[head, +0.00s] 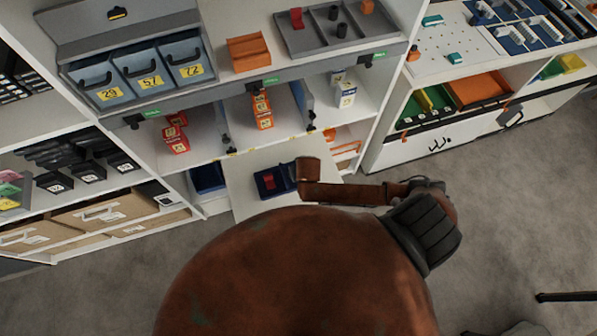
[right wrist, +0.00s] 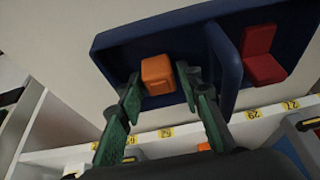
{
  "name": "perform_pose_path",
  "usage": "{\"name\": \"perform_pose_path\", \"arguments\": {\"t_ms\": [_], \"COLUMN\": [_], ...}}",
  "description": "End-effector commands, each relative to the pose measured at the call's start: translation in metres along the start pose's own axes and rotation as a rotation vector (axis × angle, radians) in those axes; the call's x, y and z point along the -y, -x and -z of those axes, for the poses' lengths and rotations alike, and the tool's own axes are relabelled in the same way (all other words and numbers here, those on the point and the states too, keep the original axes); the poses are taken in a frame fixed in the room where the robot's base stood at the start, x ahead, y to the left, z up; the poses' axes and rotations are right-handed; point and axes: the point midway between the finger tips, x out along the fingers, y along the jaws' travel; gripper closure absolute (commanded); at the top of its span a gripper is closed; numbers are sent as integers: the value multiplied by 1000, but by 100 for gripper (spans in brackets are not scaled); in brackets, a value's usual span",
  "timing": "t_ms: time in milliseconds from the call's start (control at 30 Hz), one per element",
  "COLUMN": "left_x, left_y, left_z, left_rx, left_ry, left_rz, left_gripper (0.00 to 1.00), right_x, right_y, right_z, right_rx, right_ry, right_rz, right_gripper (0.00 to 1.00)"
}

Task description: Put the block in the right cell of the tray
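The dark blue tray (head: 263,184) lies on a pale board in the head view, partly covered by my right arm. A red piece (head: 270,181) lies in its left cell. In the right wrist view, turned around, the tray (right wrist: 120,42) shows a divider, with the red piece (right wrist: 260,55) on the right side. The orange block (right wrist: 158,74) is on the other side, within the tray's outline. My right gripper (right wrist: 159,78) is open, its green fingers on either side of the block with narrow gaps. Whether the block touches the tray floor I cannot tell. My left gripper is not in view.
Shelves stand behind, with grey numbered bins (head: 139,73), a grey tray (head: 333,32) and an orange box (head: 248,52) on top. Red boxes (head: 175,138) and an orange box (head: 262,109) stand on the shelf just beyond the board.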

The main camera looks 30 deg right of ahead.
Motion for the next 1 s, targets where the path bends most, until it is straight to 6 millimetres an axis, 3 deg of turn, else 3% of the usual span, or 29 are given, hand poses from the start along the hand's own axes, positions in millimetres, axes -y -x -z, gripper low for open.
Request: {"name": "perform_pose_path", "arguments": {"t_ms": [467, 1000], "left_x": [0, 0], "left_y": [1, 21], "left_z": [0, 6], "left_rx": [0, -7], "left_ry": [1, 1], "left_rz": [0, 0], "left_gripper": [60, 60], "right_x": [0, 0], "right_y": [7, 107], "right_z": [1, 2], "right_rx": [0, -1], "right_ry": [0, -1], "right_rz": [0, 2], "right_gripper": [59, 59]}}
